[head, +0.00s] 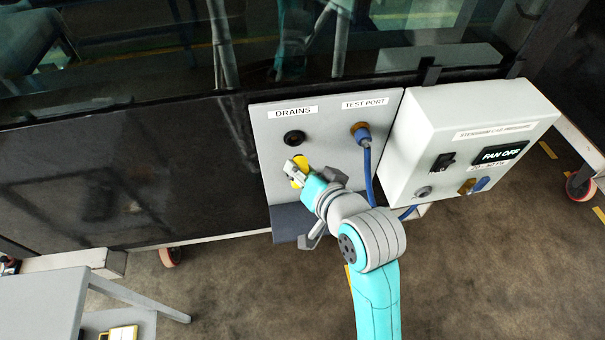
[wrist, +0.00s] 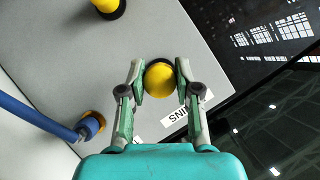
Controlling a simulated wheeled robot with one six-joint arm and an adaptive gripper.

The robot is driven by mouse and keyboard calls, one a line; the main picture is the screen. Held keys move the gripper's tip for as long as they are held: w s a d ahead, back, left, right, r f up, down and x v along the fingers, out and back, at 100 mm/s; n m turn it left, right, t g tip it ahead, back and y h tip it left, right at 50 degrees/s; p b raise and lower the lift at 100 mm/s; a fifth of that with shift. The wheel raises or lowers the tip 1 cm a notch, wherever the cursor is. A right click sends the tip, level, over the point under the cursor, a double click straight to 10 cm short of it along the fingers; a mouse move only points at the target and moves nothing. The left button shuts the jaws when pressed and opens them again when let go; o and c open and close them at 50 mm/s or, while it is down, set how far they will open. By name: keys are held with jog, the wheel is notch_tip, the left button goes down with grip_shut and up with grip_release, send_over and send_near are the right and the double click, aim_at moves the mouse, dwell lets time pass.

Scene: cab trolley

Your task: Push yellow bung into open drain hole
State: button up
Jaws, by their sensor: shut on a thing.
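My gripper (head: 295,171) is shut on a yellow bung (wrist: 160,81), with one finger on each side of it. The bung also shows in the head view (head: 297,180), partly covered by the fingers. The open drain hole (head: 294,137) is a black ring below the DRAINS label on the grey panel (head: 268,168). In the head view it is bare, so the bung is apart from the panel. In the wrist view a dark rim shows behind the bung, which hides most of the hole. A second yellow bung (wrist: 105,6) sits in a black ring lower on the panel.
A blue plug and hose (head: 364,140) hang from the test port right of the drains. It shows in the wrist view (wrist: 88,127). A grey box (head: 450,130) with a FAN OFF display stands to the right. A ledge (head: 288,222) juts out below the panel.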

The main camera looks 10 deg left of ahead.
aim_at(302, 159)
jog(key=shift+w+a, duration=0.2)
jog(key=shift+w, duration=0.5)
jog(key=shift+w+a, duration=0.2)
jog(key=shift+w, duration=0.5)
jog(key=shift+w+a, duration=0.2)
jog(key=shift+w, duration=0.5)
jog(key=shift+w+a, duration=0.1)
jog(key=shift+w, duration=0.35)
dwell(0.5)
jog(key=o, duration=1)
jog(key=v, duration=0.7)
jog(key=shift+s+r, duration=0.15)
jog(key=o, duration=0.7)
